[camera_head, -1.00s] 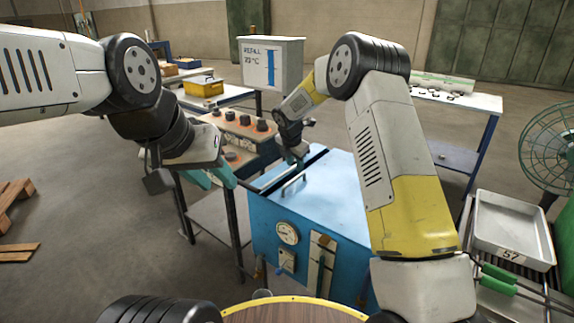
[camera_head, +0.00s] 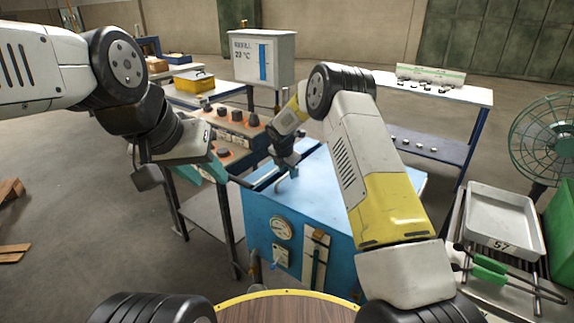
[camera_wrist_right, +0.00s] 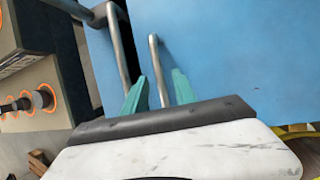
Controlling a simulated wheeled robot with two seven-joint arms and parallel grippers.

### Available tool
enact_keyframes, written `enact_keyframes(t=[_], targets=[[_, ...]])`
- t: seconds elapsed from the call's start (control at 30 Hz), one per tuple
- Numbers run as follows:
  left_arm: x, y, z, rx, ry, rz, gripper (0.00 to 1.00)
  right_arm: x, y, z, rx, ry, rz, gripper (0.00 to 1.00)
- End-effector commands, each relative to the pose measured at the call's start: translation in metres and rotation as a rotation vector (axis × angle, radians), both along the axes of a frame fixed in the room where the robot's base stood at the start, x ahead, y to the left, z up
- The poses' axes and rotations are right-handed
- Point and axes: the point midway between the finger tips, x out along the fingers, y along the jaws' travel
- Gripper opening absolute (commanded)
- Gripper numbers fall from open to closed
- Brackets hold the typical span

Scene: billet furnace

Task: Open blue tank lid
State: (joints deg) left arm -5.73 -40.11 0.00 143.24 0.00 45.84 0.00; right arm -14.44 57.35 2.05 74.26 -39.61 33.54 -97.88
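The blue tank (camera_head: 268,222) stands in the middle of the head view, with its flat blue lid (camera_head: 328,183) lying down on top. The lid's metal bar handle (camera_wrist_right: 154,52) shows in the right wrist view. My right gripper (camera_head: 284,170) is over the lid at the handle and hides most of it in the head view. In the right wrist view its teal fingers (camera_wrist_right: 160,78) are apart, with the handle bar between them; a gap shows on each side. My left gripper (camera_head: 207,172) is left of the tank, near the control panel, with its teal fingers apart and empty.
A control panel with knobs (camera_head: 232,125) stands left of the tank. A grey temperature box (camera_head: 263,58) is behind. A metal tray (camera_head: 502,222), green-handled tongs (camera_head: 490,268) and a green fan (camera_head: 545,140) are at the right. A yellow box (camera_head: 194,82) sits on a back table.

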Motion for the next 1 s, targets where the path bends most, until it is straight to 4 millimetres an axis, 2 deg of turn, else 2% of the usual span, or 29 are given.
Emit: enact_keyframes(t=[0.03, 0.13, 0.17, 1.0], targets=[[0.0, 0.0, 0.0, 0.0, 0.0, 0.0, 0.36, -0.0001, 0.0001, 0.0001, 0.0, 0.0, 0.0, 0.23], [0.0, 0.0, 0.0, 0.0, 0.0, 0.0, 0.36, -0.0002, 0.0001, 0.0001, 0.0, 0.0, 0.0, 0.03], [0.0, 0.0, 0.0, 0.0, 0.0, 0.0, 0.36, -0.0002, 0.0001, 0.0001, 0.0, 0.0, 0.0, 0.0], [0.0, 0.0, 0.0, 0.0, 0.0, 0.0, 0.36, -0.0005, 0.0004, 0.0004, 0.001, 0.001, 0.0, 0.0]])
